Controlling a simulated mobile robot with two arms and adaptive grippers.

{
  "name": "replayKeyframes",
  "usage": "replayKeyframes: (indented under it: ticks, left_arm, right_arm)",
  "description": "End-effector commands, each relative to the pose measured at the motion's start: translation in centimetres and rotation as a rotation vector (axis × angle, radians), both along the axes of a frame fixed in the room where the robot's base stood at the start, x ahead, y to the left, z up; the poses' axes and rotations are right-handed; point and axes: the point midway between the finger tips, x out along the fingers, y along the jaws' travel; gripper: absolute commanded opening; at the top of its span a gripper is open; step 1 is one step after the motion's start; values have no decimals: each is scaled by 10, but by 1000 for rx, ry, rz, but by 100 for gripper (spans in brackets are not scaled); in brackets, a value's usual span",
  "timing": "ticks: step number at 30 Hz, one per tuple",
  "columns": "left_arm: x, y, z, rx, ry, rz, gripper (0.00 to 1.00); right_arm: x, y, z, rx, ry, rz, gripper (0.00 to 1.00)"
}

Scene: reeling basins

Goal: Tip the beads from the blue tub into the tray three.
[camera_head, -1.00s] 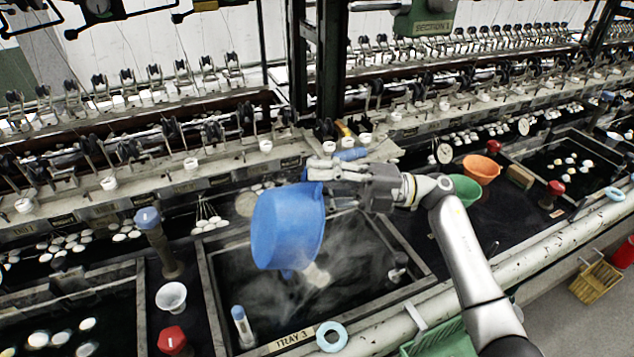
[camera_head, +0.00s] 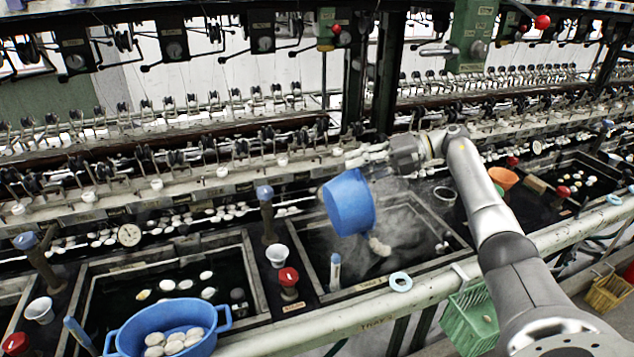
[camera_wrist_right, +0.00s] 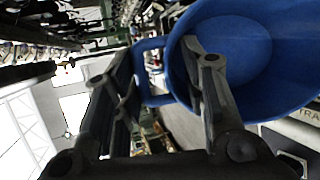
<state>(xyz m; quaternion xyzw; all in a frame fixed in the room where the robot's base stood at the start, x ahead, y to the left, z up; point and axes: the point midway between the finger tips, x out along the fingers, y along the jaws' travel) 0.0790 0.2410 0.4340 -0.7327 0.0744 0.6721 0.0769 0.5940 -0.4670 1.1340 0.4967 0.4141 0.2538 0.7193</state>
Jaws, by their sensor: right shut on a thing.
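My right gripper (camera_head: 372,158) is shut on the handle of the blue tub (camera_head: 347,204), at the tub's upper edge. The tub is steeply tilted above tray three (camera_head: 440,223), its mouth facing right and down. A few pale rounded pieces (camera_head: 379,247) show just below its lower rim; I cannot tell whether they are falling or in the tray. In the right wrist view, the handle (camera_wrist_right: 150,72) lies between the fingers, and the visible inside of the tub (camera_wrist_right: 240,45) shows bare blue. Steam partly hides the tray's dark water. My left gripper is not in view.
A second blue tub (camera_head: 125,335) holding pale cocoons stands at the front left. A blue-topped post (camera_head: 266,215), white cup (camera_head: 277,256) and red knob (camera_head: 289,278) stand left of tray three. A pale blue ring (camera_head: 400,282) lies at its front edge. Reeling machinery lines the back.

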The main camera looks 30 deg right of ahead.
Motion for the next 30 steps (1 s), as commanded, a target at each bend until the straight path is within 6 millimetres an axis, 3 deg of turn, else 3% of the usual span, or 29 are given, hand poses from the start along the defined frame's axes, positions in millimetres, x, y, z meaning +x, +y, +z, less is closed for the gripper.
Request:
replayKeyframes:
  ticks: [3, 8, 14, 30]
  left_arm:
    - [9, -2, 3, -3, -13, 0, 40]
    - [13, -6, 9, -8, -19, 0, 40]
    - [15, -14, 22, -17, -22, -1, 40]
    - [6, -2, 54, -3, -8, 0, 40]
  right_arm:
    - [-3, -11, 5, -20, 2, -14, 6]
    - [-2, -2, 3, -74, 12, -14, 6]
    - [2, 23, -5, -211, 36, -12, 6]
    - [16, 94, -31, -618, 106, -12, 6]
